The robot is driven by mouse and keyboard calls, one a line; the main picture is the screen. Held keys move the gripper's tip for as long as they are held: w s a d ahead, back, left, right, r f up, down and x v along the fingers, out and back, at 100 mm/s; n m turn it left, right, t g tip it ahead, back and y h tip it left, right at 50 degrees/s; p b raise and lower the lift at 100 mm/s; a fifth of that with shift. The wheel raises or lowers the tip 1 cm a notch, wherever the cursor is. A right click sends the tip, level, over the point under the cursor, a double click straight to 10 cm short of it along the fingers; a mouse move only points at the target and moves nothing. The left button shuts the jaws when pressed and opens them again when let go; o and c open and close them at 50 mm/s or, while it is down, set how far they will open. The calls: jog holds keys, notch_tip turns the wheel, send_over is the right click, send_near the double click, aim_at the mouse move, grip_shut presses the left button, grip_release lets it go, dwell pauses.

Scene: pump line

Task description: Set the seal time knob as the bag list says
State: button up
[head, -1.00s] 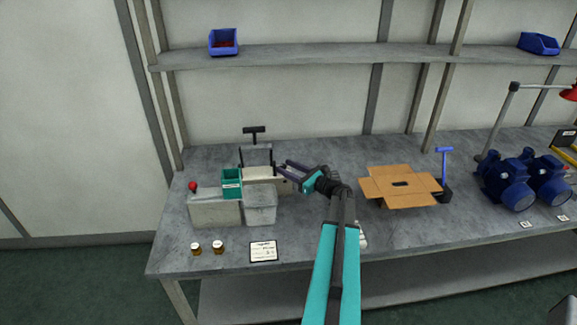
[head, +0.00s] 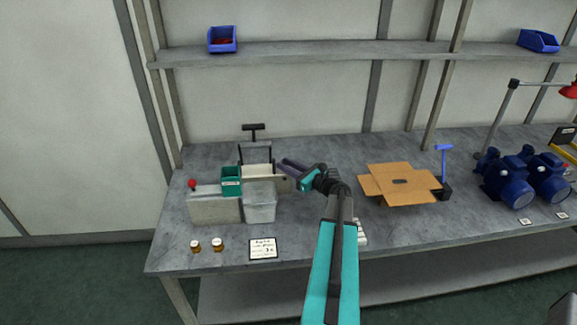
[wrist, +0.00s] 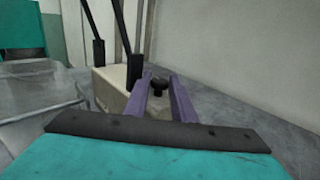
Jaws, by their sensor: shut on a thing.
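My gripper (head: 288,166) reaches from the right to the right end of the bag sealer (head: 258,172), a cream box with dark upright arms and a black T-handle. In the wrist view my gripper's two purple fingers (wrist: 164,98) are shut on a small dark knob (wrist: 158,84) on the sealer's (wrist: 112,86) end face. The knob's pointer and scale are not readable. The bag list (head: 263,248), a white card with a dark border, lies at the bench's front edge; its writing is too small to read surely.
A teal bin (head: 231,181) and a clear grey bin (head: 260,203) stand just in front of the sealer. Two small amber jars (head: 206,245) stand at the front left. An open cardboard box (head: 398,185) and blue pumps (head: 508,185) are to the right.

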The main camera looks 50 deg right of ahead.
jog(key=shift+s+a+f+m+h+b, duration=0.1)
jog(key=shift+m+h+b, duration=0.25)
jog(key=shift+h, duration=0.15)
jog(key=m+h+b, duration=0.1)
jog(key=h+b, duration=0.1)
jog(key=m+h+b, duration=0.1)
jog(key=b, duration=0.1)
jog(key=shift+a+f+h, duration=0.1)
jog(key=shift+a+h, duration=0.2)
jog(key=shift+h, duration=0.1)
jog(key=m+g+h+b, duration=0.1)
jog(key=m+h+b, duration=0.1)
jog(key=h+b, duration=0.1)
jog(key=shift+a+m+g+h+b, duration=0.15)
jog(key=shift+m+g+h+b, duration=0.2)
jog(key=shift+b, duration=0.35)
jog(key=shift+m+h+b, duration=0.3)
jog(key=shift+h+b, duration=0.05)
jog(key=shift+b, duration=0.2)
jog(key=o, duration=1)
jog(key=shift+r, duration=0.2)
